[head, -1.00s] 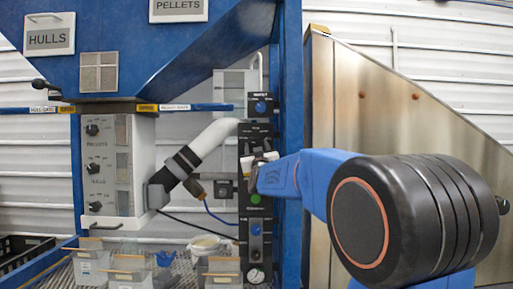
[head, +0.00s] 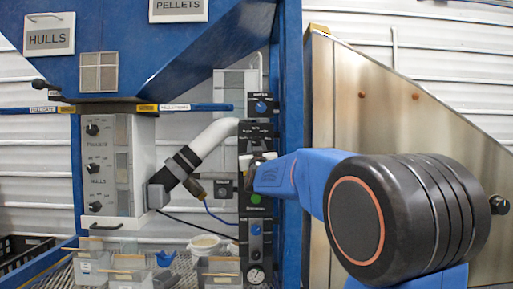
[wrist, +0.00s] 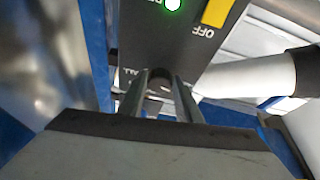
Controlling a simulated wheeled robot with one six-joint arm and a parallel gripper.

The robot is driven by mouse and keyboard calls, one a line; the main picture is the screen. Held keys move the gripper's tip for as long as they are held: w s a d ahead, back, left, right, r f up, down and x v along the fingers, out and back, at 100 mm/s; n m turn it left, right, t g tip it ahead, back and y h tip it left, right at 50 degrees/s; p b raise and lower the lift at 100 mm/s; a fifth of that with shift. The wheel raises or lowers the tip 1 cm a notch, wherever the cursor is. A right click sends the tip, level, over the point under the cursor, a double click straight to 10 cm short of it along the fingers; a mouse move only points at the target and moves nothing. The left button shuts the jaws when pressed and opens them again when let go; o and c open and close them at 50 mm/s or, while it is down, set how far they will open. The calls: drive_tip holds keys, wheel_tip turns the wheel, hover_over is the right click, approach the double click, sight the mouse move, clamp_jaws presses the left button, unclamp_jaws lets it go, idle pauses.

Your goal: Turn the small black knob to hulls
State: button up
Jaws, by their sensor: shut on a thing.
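The small black knob (wrist: 159,76) sits on a narrow black control panel (head: 257,130) on the blue frame post. In the wrist view, my gripper (wrist: 160,88) has a finger on each side of the knob and is shut on it. In the head view, my gripper (head: 249,172) is at the panel's middle, and it hides the knob there. Near the knob, lettering that reads like "ALL" shows in the wrist view. Which mark the knob points to cannot be told.
A lit green lamp (wrist: 172,4) and a yellow patch (wrist: 216,12) are beside the knob. A white pipe (head: 213,138) runs left of the panel. Several tubs (head: 91,268) stand at lower left. A metal hopper (head: 400,110) is on the right.

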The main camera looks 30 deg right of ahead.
drive_tip(key=m+h, duration=0.1)
drive_tip(key=m, duration=0.1)
drive_tip(key=m+g+h, duration=0.1)
drive_tip(key=m, duration=0.2)
drive_tip(key=shift+w+a+m, duration=0.15)
drive_tip(key=shift+a+m, duration=0.05)
drive_tip(key=shift+m, duration=0.1)
drive_tip(key=shift+a+m+g+h, duration=0.1)
drive_tip(key=shift+m+g+h, duration=0.45)
drive_tip(key=shift+m, duration=0.5)
drive_tip(key=shift+m+g+h, duration=0.45)
drive_tip(key=shift+m+g, duration=0.1)
drive_tip(key=shift+m, duration=0.5)
drive_tip(key=o, duration=1.1)
drive_tip(key=shift+c, duration=0.2)
drive_tip(key=v, duration=1.7)
drive_tip(key=shift+a, duration=0.15)
